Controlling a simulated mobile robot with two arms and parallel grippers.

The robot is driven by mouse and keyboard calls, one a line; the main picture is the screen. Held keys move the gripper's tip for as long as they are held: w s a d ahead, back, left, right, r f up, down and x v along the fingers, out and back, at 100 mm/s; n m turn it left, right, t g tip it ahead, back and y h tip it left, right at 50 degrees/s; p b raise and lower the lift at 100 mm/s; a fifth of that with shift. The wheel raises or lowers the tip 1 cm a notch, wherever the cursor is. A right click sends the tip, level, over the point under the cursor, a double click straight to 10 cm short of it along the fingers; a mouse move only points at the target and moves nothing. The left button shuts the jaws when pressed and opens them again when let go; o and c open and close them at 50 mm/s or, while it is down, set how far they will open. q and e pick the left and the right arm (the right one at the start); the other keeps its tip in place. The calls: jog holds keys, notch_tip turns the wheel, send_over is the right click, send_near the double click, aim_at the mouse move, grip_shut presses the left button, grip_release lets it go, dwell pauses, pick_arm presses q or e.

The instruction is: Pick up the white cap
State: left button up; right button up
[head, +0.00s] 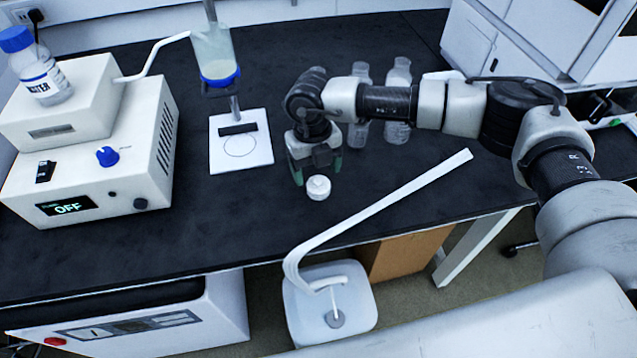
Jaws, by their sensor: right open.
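The white cap (318,187) is a small round white piece on the black bench top, near the middle of the head view. My right gripper (318,171) points down at it, with its greenish fingers apart on the far side of the cap. The fingers look open and hold nothing that I can see. Whether a finger touches the cap cannot be told from this angle. My left gripper is not in view.
Clear bottles (397,105) stand behind my right arm. A white stand (240,155) holds a column with a blue ring. A pump box (85,170) with a water bottle (35,68) is at left. A white tube (390,203) crosses the front edge to a canister (330,310).

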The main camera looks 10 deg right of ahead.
aim_at(318, 180)
jog(key=f, duration=0.5)
jog(key=shift+d, duration=0.3)
jog(key=shift+r, duration=0.1)
jog(key=c, duration=0.8)
